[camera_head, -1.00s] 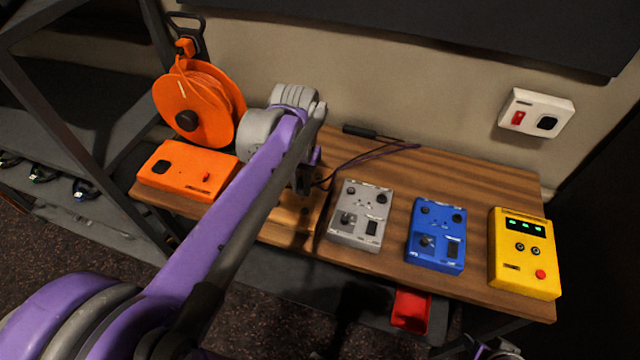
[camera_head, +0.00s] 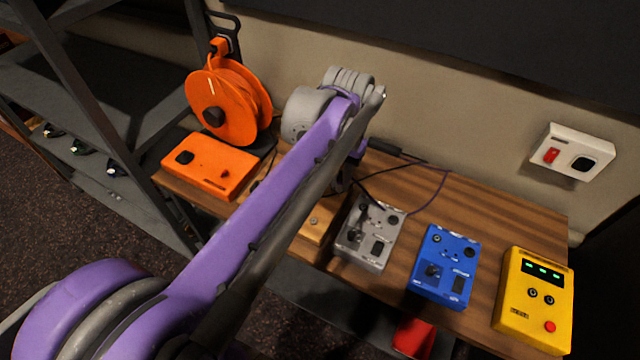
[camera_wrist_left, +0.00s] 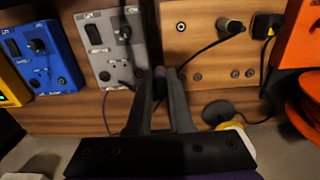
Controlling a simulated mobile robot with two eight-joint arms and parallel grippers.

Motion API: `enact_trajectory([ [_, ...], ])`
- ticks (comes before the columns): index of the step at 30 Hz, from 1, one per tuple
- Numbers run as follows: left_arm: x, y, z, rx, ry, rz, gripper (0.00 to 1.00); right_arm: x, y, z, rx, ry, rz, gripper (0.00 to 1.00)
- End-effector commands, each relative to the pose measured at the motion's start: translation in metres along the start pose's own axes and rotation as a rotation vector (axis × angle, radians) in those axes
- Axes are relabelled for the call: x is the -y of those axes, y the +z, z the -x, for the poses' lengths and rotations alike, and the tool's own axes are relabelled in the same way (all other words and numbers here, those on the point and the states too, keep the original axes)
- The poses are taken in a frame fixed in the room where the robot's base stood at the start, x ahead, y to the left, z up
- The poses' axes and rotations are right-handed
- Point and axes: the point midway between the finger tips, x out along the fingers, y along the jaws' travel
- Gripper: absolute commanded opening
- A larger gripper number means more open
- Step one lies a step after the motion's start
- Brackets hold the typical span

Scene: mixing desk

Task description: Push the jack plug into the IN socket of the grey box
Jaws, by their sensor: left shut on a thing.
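The grey box (camera_head: 355,252) lies on the wooden desk, just right of my left gripper in the head view. It also shows in the left wrist view (camera_wrist_left: 133,50), left of the fingertips, with round holes near its lower edge. I cannot read which is the IN socket. My left gripper (camera_wrist_left: 166,80) is shut on a small dark purplish piece, seemingly the jack plug (camera_wrist_left: 160,76), beside the box's lower corner. Fingers hide most of it. A thin purple cable (camera_head: 446,183) loops behind the box. My right gripper is out of view.
The blue box (camera_head: 446,268) and yellow box (camera_head: 538,295) stand right of the grey one. A wood-coloured panel with a plugged-in lead (camera_wrist_left: 205,45) lies beside it. An orange box (camera_head: 212,165) and cable reel (camera_head: 240,100) stand left. A white wall unit (camera_head: 580,140) hangs behind.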

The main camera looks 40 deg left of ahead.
Motion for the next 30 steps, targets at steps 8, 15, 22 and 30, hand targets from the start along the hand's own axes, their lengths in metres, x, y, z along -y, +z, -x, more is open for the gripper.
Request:
enact_trajectory([
  [8,-0.039,-0.036,0.022,-0.002,0.001,-0.003,0.00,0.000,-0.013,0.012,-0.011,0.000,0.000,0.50],
  [15,-0.050,-0.044,-0.009,0.004,-0.001,0.002,0.00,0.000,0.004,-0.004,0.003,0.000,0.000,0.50],
  [22,-0.050,-0.044,-0.047,0.002,-0.001,0.001,0.00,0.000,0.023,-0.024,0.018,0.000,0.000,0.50],
  [30,-0.050,-0.045,-0.065,0.001,0.000,0.001,0.00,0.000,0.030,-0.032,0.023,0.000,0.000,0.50],
])
